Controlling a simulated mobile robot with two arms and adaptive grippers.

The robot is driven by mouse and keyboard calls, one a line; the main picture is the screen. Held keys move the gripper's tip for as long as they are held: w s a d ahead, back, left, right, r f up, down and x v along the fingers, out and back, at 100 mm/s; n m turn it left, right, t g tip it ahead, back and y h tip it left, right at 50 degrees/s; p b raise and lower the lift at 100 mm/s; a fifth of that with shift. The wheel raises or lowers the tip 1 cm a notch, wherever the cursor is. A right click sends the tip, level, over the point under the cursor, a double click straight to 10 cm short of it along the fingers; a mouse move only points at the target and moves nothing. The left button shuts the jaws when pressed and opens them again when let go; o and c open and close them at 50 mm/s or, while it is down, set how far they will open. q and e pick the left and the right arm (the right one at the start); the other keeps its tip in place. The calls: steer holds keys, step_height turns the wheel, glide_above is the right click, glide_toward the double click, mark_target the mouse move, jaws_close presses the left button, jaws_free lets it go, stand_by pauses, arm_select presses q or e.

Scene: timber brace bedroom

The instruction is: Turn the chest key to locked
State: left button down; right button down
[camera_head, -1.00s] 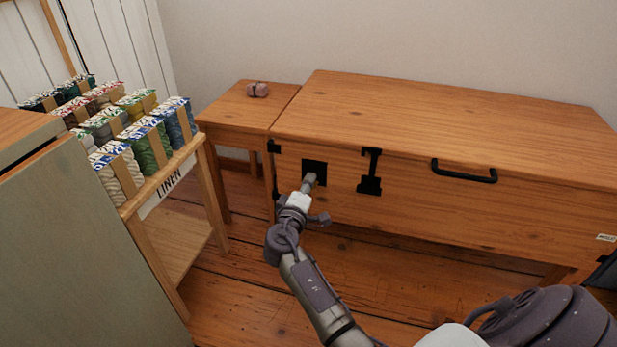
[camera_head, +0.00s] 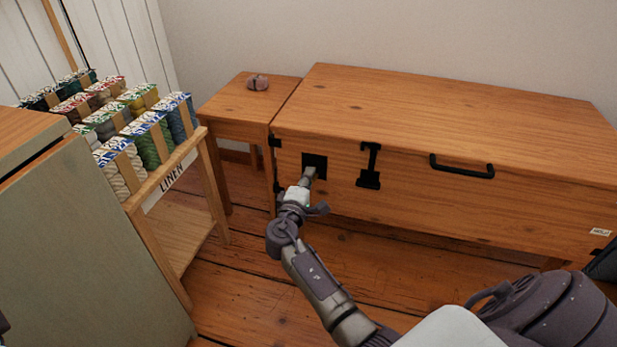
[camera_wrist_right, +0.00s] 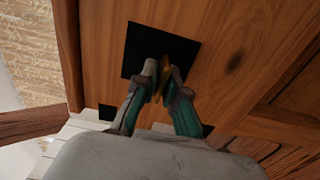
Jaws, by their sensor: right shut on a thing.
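The wooden chest (camera_head: 440,205) stands against the wall with its lid down. A black square lock plate (camera_head: 321,160) is on the left of its front, and the plate also shows in the right wrist view (camera_wrist_right: 140,47). My right gripper (camera_head: 309,174) is at the plate. In the right wrist view my right gripper (camera_wrist_right: 163,75) is shut on the brass-coloured key (camera_wrist_right: 168,92), in front of the plate. The key is mostly hidden between the fingers, and its turn angle is hard to tell. My left gripper is not in view.
A rack of yarn bundles (camera_head: 152,146) labelled LINEN and a grey-green cabinet (camera_head: 95,240) are at the left. A black hasp (camera_head: 369,167) and handle (camera_head: 462,168) are on the chest front.

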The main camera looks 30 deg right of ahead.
steer(key=c, duration=1.3)
jaws_free()
steer(key=shift+w, duration=0.1)
steer(key=shift+s+a+f, duration=0.1)
steer(key=shift+s+a, duration=0.3)
steer(key=shift+a, duration=0.05)
steer(key=v, duration=1.1)
steer(key=shift+w, duration=0.1)
